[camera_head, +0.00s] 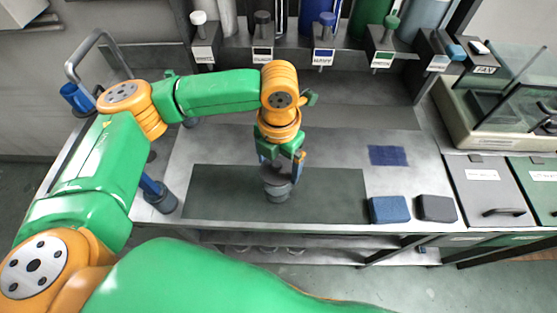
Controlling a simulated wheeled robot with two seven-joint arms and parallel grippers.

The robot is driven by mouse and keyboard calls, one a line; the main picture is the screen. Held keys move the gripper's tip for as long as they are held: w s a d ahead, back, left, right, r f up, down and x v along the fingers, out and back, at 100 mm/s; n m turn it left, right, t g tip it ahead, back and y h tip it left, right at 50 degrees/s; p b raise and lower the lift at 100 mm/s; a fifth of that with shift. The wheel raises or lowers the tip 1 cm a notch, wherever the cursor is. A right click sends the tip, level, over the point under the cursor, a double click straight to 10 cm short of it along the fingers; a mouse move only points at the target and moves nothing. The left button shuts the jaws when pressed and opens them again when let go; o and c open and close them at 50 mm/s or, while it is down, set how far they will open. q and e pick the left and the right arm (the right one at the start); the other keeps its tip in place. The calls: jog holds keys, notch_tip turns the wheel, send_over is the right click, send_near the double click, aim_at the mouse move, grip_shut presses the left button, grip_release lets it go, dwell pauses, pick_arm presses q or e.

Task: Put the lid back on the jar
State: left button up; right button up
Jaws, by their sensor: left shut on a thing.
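The jar (278,196) is a small grey cylinder standing upright on the dark mat (225,190), near its middle. My left gripper (281,172) points down directly over the jar and is shut on a dark grey piece that looks like the lid. The fingers and wrist hide most of that piece. It is at or just above the jar's top; I cannot tell whether it touches or is seated. My right gripper is not in view.
A blue block (389,210) and a dark grey block (436,208) lie right of the mat. A blue patch (388,155) lies behind them. A labelled dispenser shelf (300,57) spans the back. A glass-sided device (505,100) and lidded bins (490,195) stand at right.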

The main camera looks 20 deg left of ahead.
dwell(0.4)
pick_arm(q)
jog(key=o, duration=1)
notch_tip(320, 180, up, 5)
jog(key=p, duration=0.6)
notch_tip(320, 180, up, 2)
jog(key=shift+r+p, duration=0.1)
jog(key=shift+p, duration=1.05)
grip_shut()
jog(key=shift+f, duration=0.2)
